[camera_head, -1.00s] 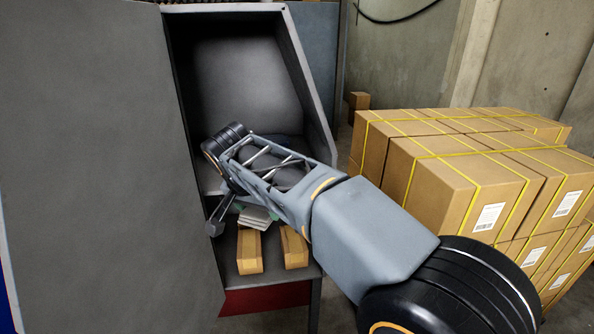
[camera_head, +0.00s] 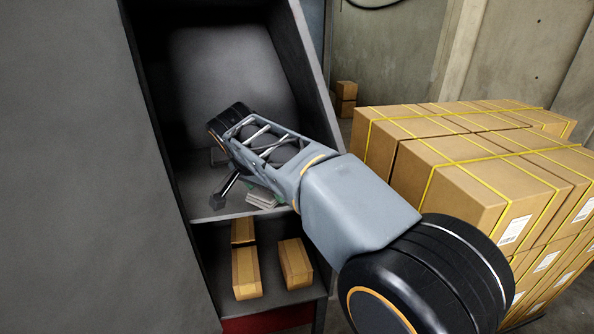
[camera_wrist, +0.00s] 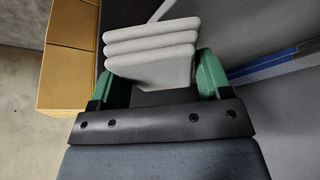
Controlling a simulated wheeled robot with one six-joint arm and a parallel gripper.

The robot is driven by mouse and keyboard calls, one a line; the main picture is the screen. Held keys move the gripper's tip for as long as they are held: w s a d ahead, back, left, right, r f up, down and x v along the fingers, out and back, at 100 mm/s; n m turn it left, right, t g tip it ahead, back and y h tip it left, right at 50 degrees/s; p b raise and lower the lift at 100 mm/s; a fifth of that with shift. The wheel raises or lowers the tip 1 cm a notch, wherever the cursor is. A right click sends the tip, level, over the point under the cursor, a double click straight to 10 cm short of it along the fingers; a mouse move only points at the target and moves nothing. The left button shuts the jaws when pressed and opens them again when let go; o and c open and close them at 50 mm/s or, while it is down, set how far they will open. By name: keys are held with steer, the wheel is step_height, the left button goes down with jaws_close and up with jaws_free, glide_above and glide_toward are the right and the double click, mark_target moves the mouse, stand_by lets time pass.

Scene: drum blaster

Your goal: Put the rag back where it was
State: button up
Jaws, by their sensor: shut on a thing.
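The rag (camera_head: 263,199) is a pale grey folded stack. In the wrist view the rag (camera_wrist: 150,48) sits between the green fingers of my gripper (camera_wrist: 157,75), which is shut on it. In the head view my gripper (camera_head: 276,195) and the rag appear at the front part of the open grey cabinet's shelf (camera_head: 205,212), partly hidden by my arm. I cannot tell whether the rag touches the shelf.
Small cardboard boxes (camera_head: 247,272) stand in the compartment below the shelf. A large grey panel (camera_head: 80,180) fills the left side. Stacked strapped cartons (camera_head: 480,180) stand close on the right. The back of the upper compartment (camera_head: 225,70) looks empty.

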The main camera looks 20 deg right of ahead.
steer(key=w+d+p, duration=0.1)
steer(key=w+d, duration=0.1)
steer(key=d, duration=0.1)
steer(key=w+d+p, duration=0.1)
steer(key=w+d, duration=0.1)
steer(key=d, duration=0.2)
steer(key=w+d+p, duration=0.1)
steer(key=w+d, duration=0.2)
steer(key=shift+d, duration=0.25)
steer(key=x, duration=0.2)
steer(key=shift+f, duration=0.9)
steer(key=shift+a, duration=0.1)
steer(key=shift+f, duration=0.15)
steer(key=o, duration=0.9)
